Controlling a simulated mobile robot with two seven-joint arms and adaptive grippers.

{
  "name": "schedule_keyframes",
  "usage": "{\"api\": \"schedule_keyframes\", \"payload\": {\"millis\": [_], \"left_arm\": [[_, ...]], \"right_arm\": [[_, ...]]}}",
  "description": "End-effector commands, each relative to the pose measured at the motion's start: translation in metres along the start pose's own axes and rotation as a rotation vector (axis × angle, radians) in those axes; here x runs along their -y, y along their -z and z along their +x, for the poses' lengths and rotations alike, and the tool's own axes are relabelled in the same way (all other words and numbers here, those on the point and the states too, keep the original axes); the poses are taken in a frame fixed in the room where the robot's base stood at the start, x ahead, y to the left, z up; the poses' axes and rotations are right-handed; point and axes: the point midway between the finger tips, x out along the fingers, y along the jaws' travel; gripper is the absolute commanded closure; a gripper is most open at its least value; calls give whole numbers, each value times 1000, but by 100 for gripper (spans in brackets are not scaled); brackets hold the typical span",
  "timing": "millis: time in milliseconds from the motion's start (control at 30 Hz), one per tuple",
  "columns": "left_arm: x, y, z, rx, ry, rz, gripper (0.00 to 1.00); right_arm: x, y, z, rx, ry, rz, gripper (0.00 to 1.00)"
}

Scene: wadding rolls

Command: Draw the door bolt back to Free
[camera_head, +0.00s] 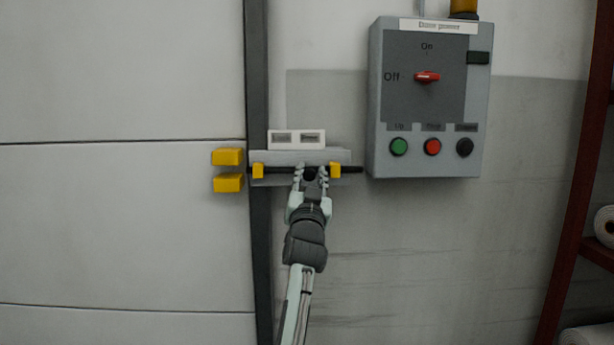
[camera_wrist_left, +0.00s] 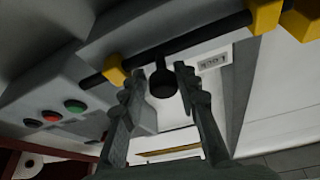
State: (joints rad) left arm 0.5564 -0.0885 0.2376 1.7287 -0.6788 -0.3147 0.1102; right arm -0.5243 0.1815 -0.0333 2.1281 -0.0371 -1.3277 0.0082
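The door bolt (camera_head: 288,169) is a dark horizontal rod on a grey plate, running through two yellow guides. Its right end sticks out past the right guide; its left end shows just beside the yellow keeper blocks (camera_head: 228,157) on the door, not between them. The bolt's dark round knob (camera_wrist_left: 163,82) lies below the right-hand label of the white label plate (camera_head: 297,139); the label text is blurred. My left gripper (camera_head: 311,172) is at the knob, with its fingers on either side. In the wrist view the fingers (camera_wrist_left: 158,80) are apart, with gaps beside the knob. My right gripper is out of view.
A grey door power box (camera_head: 430,150) with a red switch and green, red and black buttons is on the wall to the right. A dark red shelf (camera_head: 575,190) with white rolls stands at the far right. The wall below the box is clear.

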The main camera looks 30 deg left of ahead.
Motion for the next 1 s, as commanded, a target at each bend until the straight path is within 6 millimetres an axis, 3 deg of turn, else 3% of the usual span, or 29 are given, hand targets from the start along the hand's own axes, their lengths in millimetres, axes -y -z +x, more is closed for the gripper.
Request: {"api": "schedule_keyframes", "payload": {"millis": [100,467,1000], "left_arm": [[-1,1,0,-1,-2,-1,54],[2,6,2,-4,1,-1,54],[20,84,34,-3,0,-2,54]], "right_arm": [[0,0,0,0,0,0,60],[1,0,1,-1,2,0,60],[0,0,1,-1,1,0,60]]}}
